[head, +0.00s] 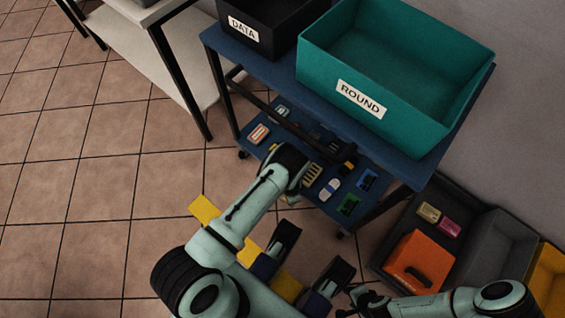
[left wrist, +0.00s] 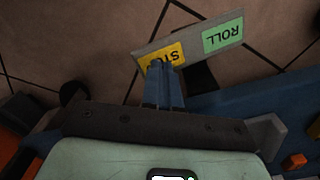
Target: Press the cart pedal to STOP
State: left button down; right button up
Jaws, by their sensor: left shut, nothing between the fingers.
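The pedal (left wrist: 190,42) is a grey bar in the left wrist view, with a yellow STOP label (left wrist: 150,54) at its left end and a green ROLL label (left wrist: 222,38) at its right end. My left gripper (left wrist: 164,68) is shut and empty, its blue fingertips overlapping the STOP label's lower edge. I cannot tell whether they touch it. In the head view my left arm reaches to the blue cart (head: 226,50); its fingers and the pedal are hidden there. My right gripper (head: 362,299) is a dark shape at the bottom, its jaws unclear.
A teal ROUND bin (head: 455,105) and a black DATA bin (head: 262,42) stand on the cart. Several small items lie on its lower shelf (head: 318,192). Grey crates (head: 490,250) hold an orange box (head: 420,262) at right. Tiled floor at left is clear.

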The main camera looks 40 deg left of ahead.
pick_arm(q)
jog(key=shift+f+b, duration=1.05)
jog(key=shift+f, duration=0.25)
dwell(0.9)
jog(key=shift+r+p, duration=2.55)
jog(key=shift+r, duration=1)
